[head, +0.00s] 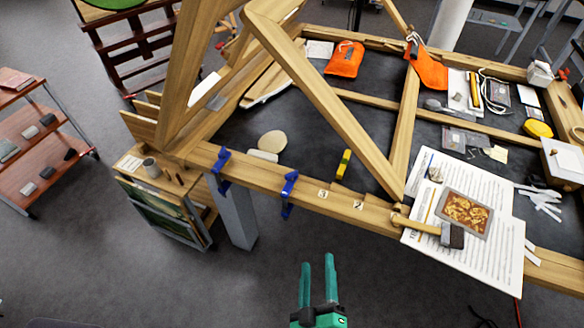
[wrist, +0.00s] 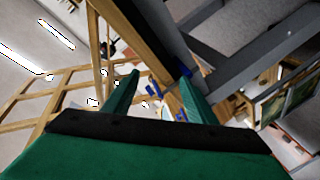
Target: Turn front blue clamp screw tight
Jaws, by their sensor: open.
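Two blue clamps grip the front wooden rail. One blue clamp (head: 289,186) is nearer to me and further right; the other blue clamp (head: 222,161) sits further left. Their lower parts hang below the rail, and the screws are too small to make out. Blue clamp parts also show between my fingers in the wrist view (wrist: 155,88). My gripper (head: 318,260) is open and empty, in front of the rail and apart from both clamps. Its two green fingers frame the wrist view (wrist: 160,73).
The wooden frame's front rail (head: 330,201) runs across, with slanted beams above it. A hammer (head: 452,235) and printed sheets (head: 480,265) lie at its right. A small cabinet (head: 160,205) stands left. The floor before the rail is clear.

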